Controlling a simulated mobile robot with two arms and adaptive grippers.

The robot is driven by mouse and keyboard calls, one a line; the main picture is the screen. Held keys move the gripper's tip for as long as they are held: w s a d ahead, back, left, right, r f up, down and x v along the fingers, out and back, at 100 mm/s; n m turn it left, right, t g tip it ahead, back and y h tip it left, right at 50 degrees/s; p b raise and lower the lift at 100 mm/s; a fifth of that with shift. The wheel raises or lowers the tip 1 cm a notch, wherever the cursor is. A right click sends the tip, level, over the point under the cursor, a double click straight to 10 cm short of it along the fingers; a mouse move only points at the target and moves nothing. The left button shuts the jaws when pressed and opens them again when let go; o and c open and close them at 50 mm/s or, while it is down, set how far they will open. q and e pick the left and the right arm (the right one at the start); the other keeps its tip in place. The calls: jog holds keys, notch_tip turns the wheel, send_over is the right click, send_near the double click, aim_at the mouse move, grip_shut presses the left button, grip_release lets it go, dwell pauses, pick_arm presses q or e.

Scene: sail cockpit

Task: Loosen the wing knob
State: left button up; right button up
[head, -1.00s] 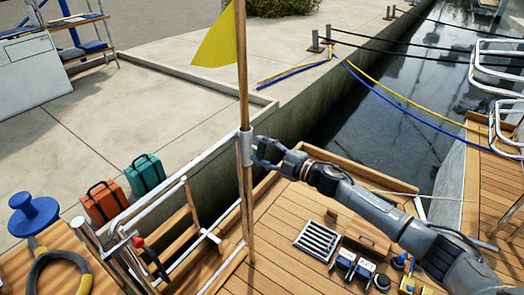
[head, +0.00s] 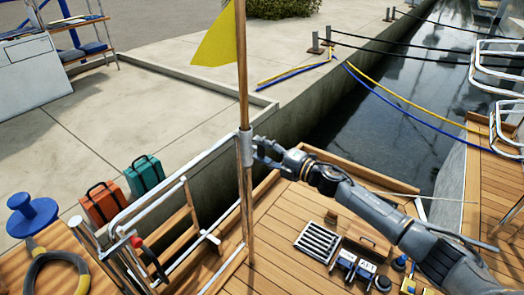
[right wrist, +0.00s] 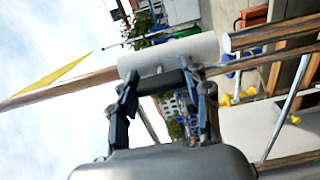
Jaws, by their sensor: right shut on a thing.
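A pale sleeve (head: 246,148) holds a wooden pole (head: 243,75) upright at the deck's edge, and a yellow flag (head: 218,42) hangs from the pole. In the right wrist view the sleeve (right wrist: 185,50) is a white cylinder with a dark wing knob (right wrist: 162,84) in front of it. My right gripper (head: 261,148) reaches in from the right at sleeve height. In the wrist view its two fingers (right wrist: 168,88) are shut on the knob, one at each end. In the head view the gripper hides the knob. My left gripper is not in view.
A metal rail (head: 160,190) and wooden steps stand left of the pole. Orange (head: 103,203) and teal (head: 145,175) cases stand on the quay. A vent grille (head: 317,242) and small gear lie on the deck below my right arm. Water lies beyond.

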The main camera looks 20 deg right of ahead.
jog(key=shift+f, duration=0.1)
jog(key=o, duration=1.2)
jog(key=shift+c, duration=0.2)
jog(key=shift+s, duration=0.1)
jog(key=v, duration=1.2)
